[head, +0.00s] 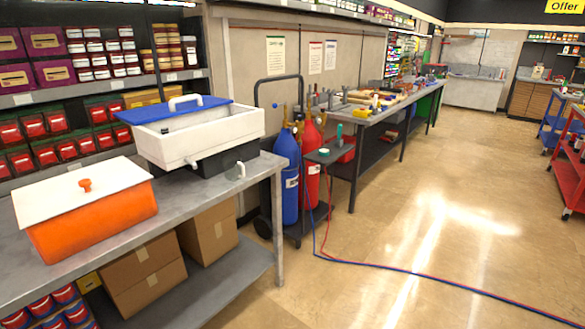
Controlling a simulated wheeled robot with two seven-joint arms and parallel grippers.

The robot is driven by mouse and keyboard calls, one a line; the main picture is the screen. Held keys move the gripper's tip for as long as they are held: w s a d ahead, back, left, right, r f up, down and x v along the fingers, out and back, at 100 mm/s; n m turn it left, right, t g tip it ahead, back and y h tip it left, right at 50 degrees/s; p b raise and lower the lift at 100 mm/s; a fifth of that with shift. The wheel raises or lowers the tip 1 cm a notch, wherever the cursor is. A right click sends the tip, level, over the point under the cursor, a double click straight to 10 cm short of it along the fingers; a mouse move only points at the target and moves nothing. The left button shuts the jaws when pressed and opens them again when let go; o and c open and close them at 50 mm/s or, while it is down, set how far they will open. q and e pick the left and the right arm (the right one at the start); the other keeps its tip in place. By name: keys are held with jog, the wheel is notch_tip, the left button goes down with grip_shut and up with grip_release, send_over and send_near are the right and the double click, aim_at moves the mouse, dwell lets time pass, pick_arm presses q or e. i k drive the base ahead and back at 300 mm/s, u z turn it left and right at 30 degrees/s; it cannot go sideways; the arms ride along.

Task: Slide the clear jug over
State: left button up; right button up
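A small clear jug (239,171) stands near the right end of the grey metal table (262,168), close to its front edge. It is small and see-through, so its outline is faint. Just left of it is a white open basin (222,131) on a dark base, with a short white spout low on its front. A blue lid (172,108) with a white handle lies across the basin's back left. Neither of my grippers is in view.
An orange box (95,222) with a white lid stands at the table's left. Cardboard boxes (208,232) sit on the shelf below. Blue (287,175) and red (311,165) gas cylinders stand beyond the table's right end. Hoses (420,275) cross the otherwise clear floor.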

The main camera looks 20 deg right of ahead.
aim_at(234, 170)
jog(key=z, duration=0.7)
jog(key=k, duration=1.35)
jog(key=z, duration=0.85)
jog(key=i, duration=1.45)
jog(key=z, duration=0.3)
jog(key=i, duration=2.25)
jog(key=u, duration=0.6)
jog(key=i, duration=1.2)
jog(key=u, duration=1.75)
jog(key=i, duration=0.95)
jog(key=u, duration=0.7)
